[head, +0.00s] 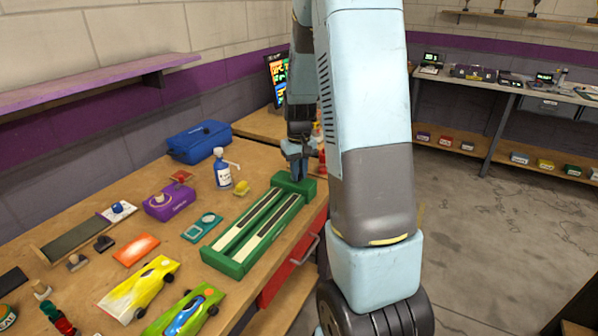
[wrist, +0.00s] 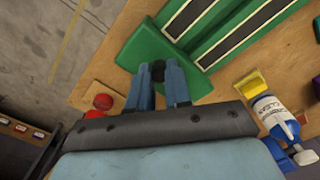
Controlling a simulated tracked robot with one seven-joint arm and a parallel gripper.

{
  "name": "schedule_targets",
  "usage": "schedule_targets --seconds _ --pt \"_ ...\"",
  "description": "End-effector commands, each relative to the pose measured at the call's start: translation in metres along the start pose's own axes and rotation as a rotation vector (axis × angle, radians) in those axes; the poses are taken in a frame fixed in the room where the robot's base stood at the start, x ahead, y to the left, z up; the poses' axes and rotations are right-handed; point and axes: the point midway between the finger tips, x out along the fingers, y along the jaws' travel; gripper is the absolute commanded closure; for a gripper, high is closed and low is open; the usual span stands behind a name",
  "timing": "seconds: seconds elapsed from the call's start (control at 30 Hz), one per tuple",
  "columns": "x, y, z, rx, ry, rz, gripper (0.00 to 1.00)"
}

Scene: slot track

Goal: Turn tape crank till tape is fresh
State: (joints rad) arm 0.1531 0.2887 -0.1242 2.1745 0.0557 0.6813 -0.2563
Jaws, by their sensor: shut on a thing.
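A green box-like track unit (head: 233,258) lies lengthwise on the wooden bench, with two long lanes showing white and black strips. Its raised green end block (head: 306,186) is at the far end, and the block also shows in the wrist view (wrist: 139,47). My gripper (head: 295,172) points down over this block. In the wrist view, its blue fingers (wrist: 158,70) are shut on a small dark knob (wrist: 157,73), seemingly the crank's, at the edge of the block. The rest of the crank is hidden by the fingers. I cannot tell how fresh the tape is.
A blue-labelled spray bottle (head: 222,172) and a yellow block (head: 241,187) stand left of the end block. A red round thing (wrist: 103,102) is close to my fingers. A teal gadget (head: 202,227), purple box (head: 168,200) and toy cars (head: 138,290) lie further left.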

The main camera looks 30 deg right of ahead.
Motion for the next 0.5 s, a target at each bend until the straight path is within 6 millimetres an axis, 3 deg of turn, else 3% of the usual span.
schedule_targets --seconds 0.3,0.5 --pt "-0.0001 -0.0065 0.0007 0.193 0.000 0.000 1.00" --pt "-0.0001 -0.0075 0.0008 0.230 0.000 -0.001 1.00"
